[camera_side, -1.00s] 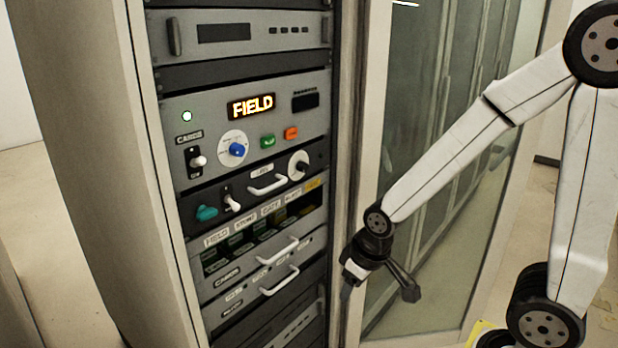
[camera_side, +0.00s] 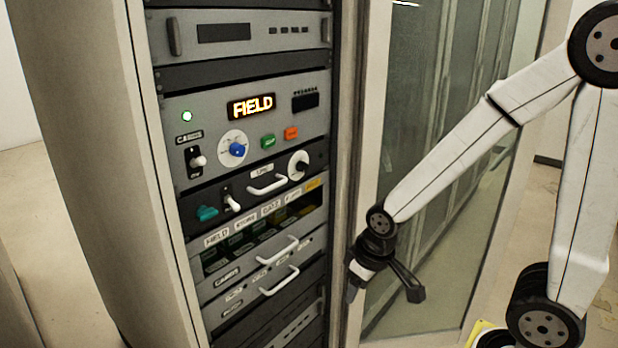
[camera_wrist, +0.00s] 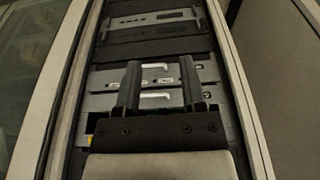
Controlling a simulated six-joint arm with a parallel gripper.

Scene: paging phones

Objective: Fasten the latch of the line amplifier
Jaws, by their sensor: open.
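A dark panel (camera_side: 252,205) in the middle of the rack, in the side view, seems to be the line amplifier; its small label is not clearly readable. It has a white handle (camera_side: 268,184), a teal knob (camera_side: 207,213), a white-tipped lever (camera_side: 232,203) and a white dial with a black knob (camera_side: 300,165). I cannot tell for sure which of these is the latch. My gripper (camera_side: 384,288) is open and empty, right of the rack and lower than this panel, apart from it. In the wrist view my gripper (camera_wrist: 161,72) has both fingers spread, with drawers beyond.
Below the panel are labelled slots and two drawers with white handles (camera_side: 279,250) (camera_side: 280,281). Above is a unit with a lit FIELD display (camera_side: 251,106), a blue knob and green and orange buttons. A glass cabinet door (camera_side: 425,210) stands behind my arm. Open space lies before the rack.

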